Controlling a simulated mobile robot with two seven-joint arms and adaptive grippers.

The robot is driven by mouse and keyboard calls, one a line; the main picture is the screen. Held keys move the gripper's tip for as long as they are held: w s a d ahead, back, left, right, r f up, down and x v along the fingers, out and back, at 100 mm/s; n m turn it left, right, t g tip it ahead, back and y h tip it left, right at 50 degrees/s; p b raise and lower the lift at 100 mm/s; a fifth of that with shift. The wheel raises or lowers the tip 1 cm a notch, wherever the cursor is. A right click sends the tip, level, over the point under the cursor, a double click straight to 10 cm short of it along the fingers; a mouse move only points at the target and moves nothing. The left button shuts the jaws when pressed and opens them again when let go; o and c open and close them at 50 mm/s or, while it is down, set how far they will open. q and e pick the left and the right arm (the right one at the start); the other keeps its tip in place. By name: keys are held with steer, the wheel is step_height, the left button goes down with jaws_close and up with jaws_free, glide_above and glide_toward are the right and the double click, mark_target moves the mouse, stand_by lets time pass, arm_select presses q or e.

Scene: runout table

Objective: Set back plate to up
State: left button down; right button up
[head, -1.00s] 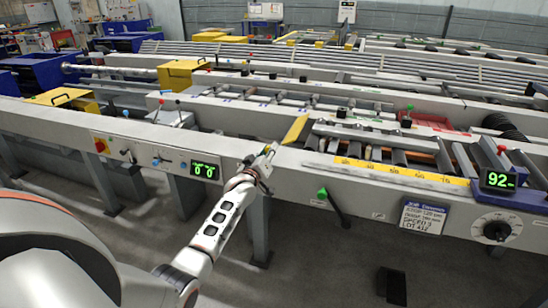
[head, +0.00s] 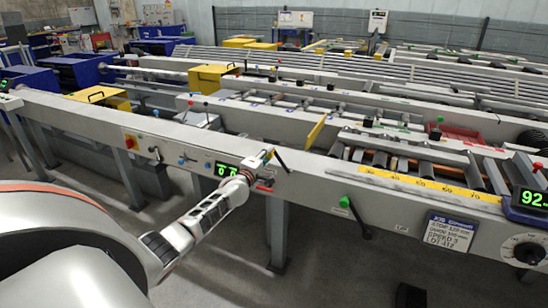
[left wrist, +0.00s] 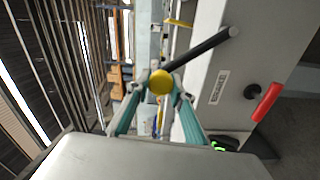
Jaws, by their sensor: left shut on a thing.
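My left gripper (head: 263,158) is at the front face of the runout table (head: 330,185). In the left wrist view, its fingers (left wrist: 160,88) are closed around a yellow knob (left wrist: 160,82) at the end of a black lever (left wrist: 203,50). The lever slants away from the knob to its pivot on the grey panel. In the head view the black lever (head: 282,162) leans up and left toward the gripper. A yellow plate (head: 316,132), probably the back plate, stands tilted behind the table's front rail. My right gripper is in neither view.
A red handle (left wrist: 267,102) sits on the panel beside the lever. A green-knobbed lever (head: 355,217) hangs farther right, near a label sheet (head: 451,231) and a dial (head: 528,249). A green digital display (head: 228,169) is just left of the gripper. Floor in front is mostly clear.

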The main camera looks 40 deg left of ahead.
arm_select(q)
steer(key=shift+s+a+f+n+b, duration=0.15)
steer(key=shift+a+f+n+b, duration=0.45)
steer(key=shift+n, duration=0.2)
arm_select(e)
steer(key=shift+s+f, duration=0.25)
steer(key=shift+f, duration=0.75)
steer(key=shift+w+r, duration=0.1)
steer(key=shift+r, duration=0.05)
arm_select(q)
steer(key=c, duration=1.8)
jaws_free()
steer(key=shift+o, duration=0.2)
steer(key=shift+s+d+f, duration=0.1)
steer(key=shift+s+d, duration=0.1)
steer(key=shift+s, duration=0.05)
steer(key=v, duration=1.1)
steer(key=shift+s, duration=0.25)
